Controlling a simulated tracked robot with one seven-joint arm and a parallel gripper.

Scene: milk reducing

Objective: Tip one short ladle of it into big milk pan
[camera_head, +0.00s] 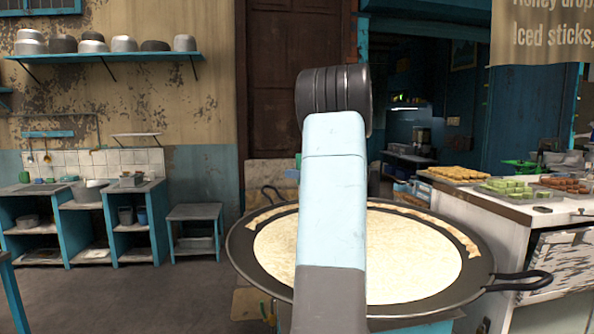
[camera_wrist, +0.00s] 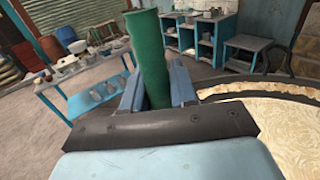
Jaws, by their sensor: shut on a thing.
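The big milk pan (camera_head: 243,258) is a wide, dark, shallow pan with loop handles. My arm crosses in front of the pan's middle in the head view and my gripper is hidden there. In the wrist view my gripper (camera_wrist: 150,88) is shut on a green, upright, round handle (camera_wrist: 149,45), which looks like the ladle's. The ladle's bowl is out of sight, so I cannot tell what it holds. The pan's rim (camera_wrist: 240,87) and milk (camera_wrist: 285,130) lie to the right of the gripper.
A white counter (camera_head: 470,212) with trays of sweets (camera_head: 510,187) stands right of the pan. Blue shelving (camera_head: 80,220) and a small stool-like stand (camera_head: 195,225) are at the back left. In the wrist view, a blue table (camera_wrist: 75,80) with small vessels stands left. Floor between is clear.

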